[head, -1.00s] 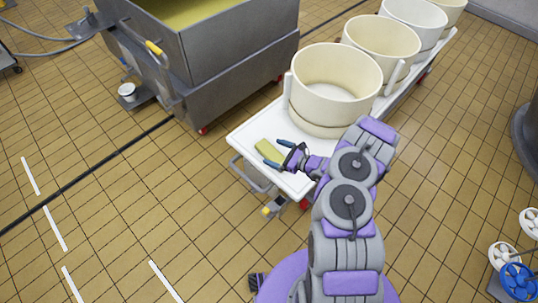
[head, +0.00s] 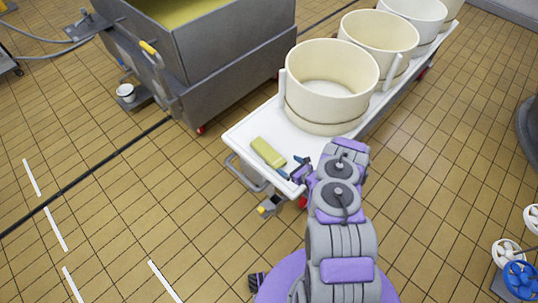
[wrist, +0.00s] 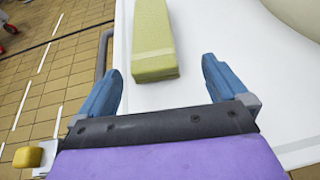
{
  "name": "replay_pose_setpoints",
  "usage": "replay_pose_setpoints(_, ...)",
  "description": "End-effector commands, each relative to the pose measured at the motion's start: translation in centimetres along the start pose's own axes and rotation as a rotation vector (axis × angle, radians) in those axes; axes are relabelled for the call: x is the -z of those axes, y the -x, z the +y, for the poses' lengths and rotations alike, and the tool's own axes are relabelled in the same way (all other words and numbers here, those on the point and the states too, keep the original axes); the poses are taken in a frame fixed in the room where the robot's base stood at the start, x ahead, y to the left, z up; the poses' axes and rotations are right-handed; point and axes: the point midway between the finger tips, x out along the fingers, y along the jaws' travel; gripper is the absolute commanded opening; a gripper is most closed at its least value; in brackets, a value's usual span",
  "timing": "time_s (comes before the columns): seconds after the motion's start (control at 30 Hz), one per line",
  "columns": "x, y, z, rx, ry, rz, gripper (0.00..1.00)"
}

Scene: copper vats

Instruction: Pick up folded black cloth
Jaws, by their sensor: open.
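No black cloth shows in either view. A yellow-green oblong, perhaps a folded cloth or a block, lies flat on the near end of a white cart (head: 245,133); in the head view it is the oblong (head: 268,152). In the wrist view the oblong (wrist: 152,40) lies ahead, with a paler band across its near end. My gripper (head: 290,168) is open and empty, low over the cart's near edge. In the wrist view its blue fingers (wrist: 160,72) are spread wide, one to each side of the oblong's near end, touching nothing that I can see.
Large cream tubs (head: 330,80) stand in a row on the cart behind the oblong. A grey metal vat (head: 215,65) on wheels stands to the left. A cart handle (head: 247,172) juts out at the near end. Tiled floor is open at left.

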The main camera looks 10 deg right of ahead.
Motion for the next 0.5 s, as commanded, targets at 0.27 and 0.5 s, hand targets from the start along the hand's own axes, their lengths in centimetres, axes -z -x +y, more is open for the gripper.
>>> replay_pose_setpoints(0.27, -0.2, -3.5, 0.7, -0.001, 0.006, 0.002, 1.00)
replay_pose_setpoints(0.5, 0.1, -5.5, 0.4, -0.003, 0.003, -0.001, 1.00)
